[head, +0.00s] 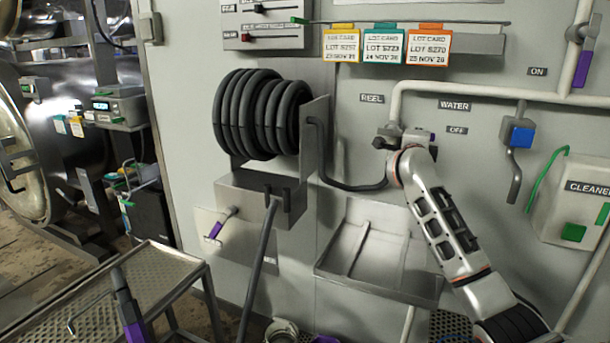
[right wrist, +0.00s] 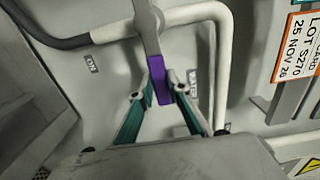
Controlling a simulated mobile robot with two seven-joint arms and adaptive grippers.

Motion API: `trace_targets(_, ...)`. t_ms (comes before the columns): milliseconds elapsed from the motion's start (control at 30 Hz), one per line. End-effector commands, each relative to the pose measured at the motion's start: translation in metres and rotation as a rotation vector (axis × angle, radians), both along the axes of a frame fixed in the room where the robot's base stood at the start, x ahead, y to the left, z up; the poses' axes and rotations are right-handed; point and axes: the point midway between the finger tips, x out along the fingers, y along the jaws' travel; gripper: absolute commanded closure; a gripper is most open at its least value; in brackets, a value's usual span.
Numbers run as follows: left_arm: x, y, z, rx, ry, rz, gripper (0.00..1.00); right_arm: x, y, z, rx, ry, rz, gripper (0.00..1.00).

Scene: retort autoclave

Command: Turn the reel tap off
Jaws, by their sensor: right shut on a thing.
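The reel tap (head: 390,133) is on the wall under the REEL label, where the black hose meets the white pipe. Its lever has a purple grip (right wrist: 160,82). In the right wrist view the purple grip lies between the two fingers of my right gripper (right wrist: 160,104), which is shut on it. In the head view my right arm reaches up from the lower right and hides part of the tap; a bit of purple shows beside the wrist. The lever points right, toward the OFF label (head: 456,131) side. The ON label (right wrist: 92,63) shows in the wrist view. My left gripper is not in view.
The hose reel (head: 262,113) hangs left of the tap. A metal basin (head: 375,282) is below it. A blue-handled valve (head: 516,133) and cleaner box (head: 575,200) stand right. Lot cards (head: 384,45) hang above. A mesh trolley (head: 150,270) is at lower left.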

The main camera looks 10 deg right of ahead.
Motion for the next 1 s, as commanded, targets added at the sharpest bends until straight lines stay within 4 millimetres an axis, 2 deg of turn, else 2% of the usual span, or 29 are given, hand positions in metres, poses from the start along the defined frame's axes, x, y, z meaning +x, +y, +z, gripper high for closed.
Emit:
trace_targets(267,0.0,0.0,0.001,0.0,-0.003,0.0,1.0,0.0,0.0,0.004,-0.013,-0.004,0.0,1.0)
trace_targets(300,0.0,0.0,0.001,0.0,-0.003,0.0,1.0,0.0,0.0,0.005,-0.013,-0.004,0.0,0.76)
trace_targets(333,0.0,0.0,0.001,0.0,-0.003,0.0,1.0,0.0,0.0,0.005,-0.013,-0.005,0.0,0.68)
trace_targets(367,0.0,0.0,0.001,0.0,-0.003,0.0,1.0,0.0,0.0,0.004,-0.013,-0.004,0.0,0.67)
trace_targets(767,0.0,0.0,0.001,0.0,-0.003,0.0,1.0,-0.003,0.002,0.002,-0.007,-0.002,0.001,0.67)
trace_targets(1000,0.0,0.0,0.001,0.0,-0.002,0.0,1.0,-0.028,0.018,0.001,-0.006,-0.002,0.003,0.67)
